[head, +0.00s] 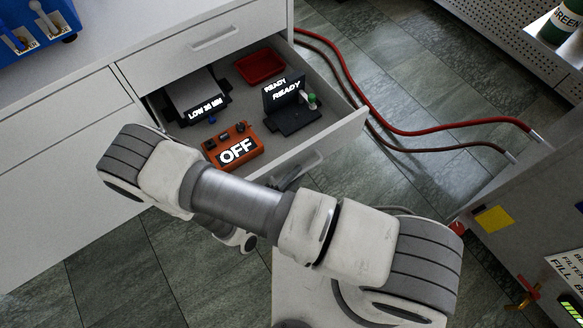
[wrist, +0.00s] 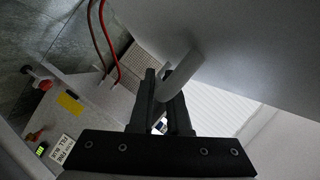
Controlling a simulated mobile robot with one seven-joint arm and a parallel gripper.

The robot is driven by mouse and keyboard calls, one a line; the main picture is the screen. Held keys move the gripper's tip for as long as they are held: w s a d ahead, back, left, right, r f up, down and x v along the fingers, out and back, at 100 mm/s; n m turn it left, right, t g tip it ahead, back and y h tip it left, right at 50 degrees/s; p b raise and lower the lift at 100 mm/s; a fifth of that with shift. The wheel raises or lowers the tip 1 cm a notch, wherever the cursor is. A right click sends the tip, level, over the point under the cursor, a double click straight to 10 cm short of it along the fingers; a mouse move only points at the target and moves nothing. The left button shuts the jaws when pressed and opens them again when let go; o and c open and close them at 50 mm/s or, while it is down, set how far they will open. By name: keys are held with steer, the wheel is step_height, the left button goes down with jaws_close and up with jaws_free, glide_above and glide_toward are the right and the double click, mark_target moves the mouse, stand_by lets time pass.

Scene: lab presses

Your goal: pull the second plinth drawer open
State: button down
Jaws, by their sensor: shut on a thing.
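The second plinth drawer (head: 347,131) stands pulled out below a shut upper drawer (head: 180,52), and its inside shows in the head view. Its light bar handle (head: 307,160) is on the front face, partly hidden by my arm. In the wrist view, my gripper (wrist: 161,82) has its dark fingers shut on the handle (wrist: 181,74), next to the pale drawer front (wrist: 235,45). In the head view my arm covers most of the gripper.
The open drawer holds an orange box marked OFF (head: 234,148), a black READY device (head: 290,107), a red tray (head: 260,67) and a LOW device (head: 196,95). Red hoses (head: 385,129) cross the floor at the right towards a grey cabinet (head: 530,205). Tiled floor lies around the drawer.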

steer(key=shift+s+d, duration=0.25)
steer(key=shift+s, duration=0.2)
steer(key=c, duration=0.9)
jaws_free()
steer(key=shift+s, duration=0.1)
